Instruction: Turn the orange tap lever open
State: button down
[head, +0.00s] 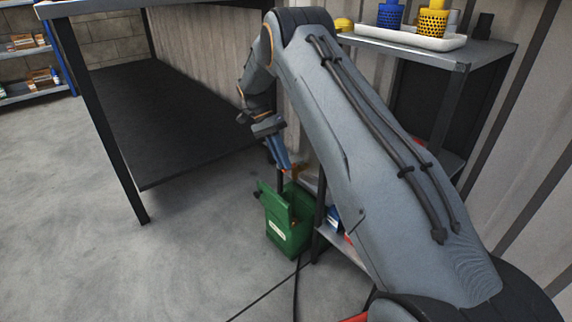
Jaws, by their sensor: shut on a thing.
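My gripper (282,168) points down at the end of my arm, above the green container. Its blue-grey fingers are shut at a small orange piece, which looks like the orange tap lever (295,171). Most of the lever is hidden by the fingers and my arm, so its angle cannot be told. The tap body cannot be made out. The green container (288,239) stands on the floor just below, with a pale label on its front and its upper part open or raised.
A dark table (165,120) with a low black shelf stands at left. Dark cables run over the floor in front. Grey floor (80,230) at left is free.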

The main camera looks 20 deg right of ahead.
jog(key=shift+w+a+m+y, duration=0.1)
jog(key=shift+w+m+y, duration=0.25)
jog(key=shift+m, duration=0.15)
jog(key=c, duration=1.7)
grip_release()
jog(key=v, duration=0.8)
jog(key=shift+f+p, duration=0.1)
jog(key=shift+p, duration=0.25)
